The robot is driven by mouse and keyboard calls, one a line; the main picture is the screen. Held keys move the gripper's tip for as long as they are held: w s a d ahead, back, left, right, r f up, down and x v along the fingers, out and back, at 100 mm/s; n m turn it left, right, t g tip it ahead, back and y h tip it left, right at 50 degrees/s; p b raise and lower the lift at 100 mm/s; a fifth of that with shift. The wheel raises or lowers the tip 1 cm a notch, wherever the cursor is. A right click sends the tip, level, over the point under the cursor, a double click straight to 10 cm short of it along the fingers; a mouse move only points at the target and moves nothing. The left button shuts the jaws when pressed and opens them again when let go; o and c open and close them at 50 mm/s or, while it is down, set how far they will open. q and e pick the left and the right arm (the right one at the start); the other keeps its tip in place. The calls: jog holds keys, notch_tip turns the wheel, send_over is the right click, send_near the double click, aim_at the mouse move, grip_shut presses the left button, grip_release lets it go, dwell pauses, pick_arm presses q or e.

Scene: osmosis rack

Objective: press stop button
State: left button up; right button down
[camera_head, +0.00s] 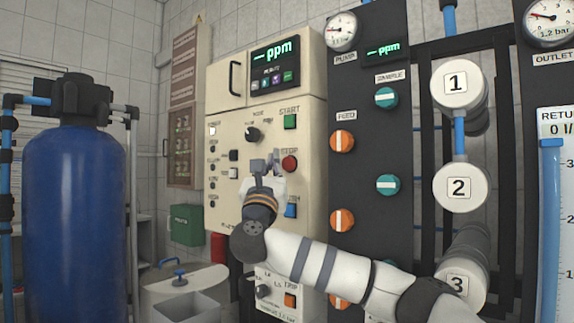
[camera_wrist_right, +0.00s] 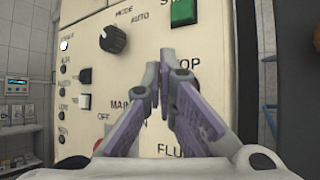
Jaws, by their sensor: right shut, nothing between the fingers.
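The red stop button (camera_head: 290,163) is on the cream control panel (camera_head: 225,133), below the green start button (camera_head: 290,121). My right gripper (camera_head: 265,163) is shut and empty in front of the panel, just left of the stop button in the head view. In the right wrist view my right gripper (camera_wrist_right: 165,66) points at the panel, its fingers covering part of the STOP label. I cannot tell whether the fingertips touch the panel. My left gripper is not in view.
A dark panel with orange valves (camera_head: 342,141) stands to the right. A large blue tank (camera_head: 75,215) stands at the left.

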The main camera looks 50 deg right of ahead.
jog(key=a, duration=0.3)
jog(key=shift+s+a, duration=0.15)
jog(key=shift+a, duration=0.25)
dwell(0.4)
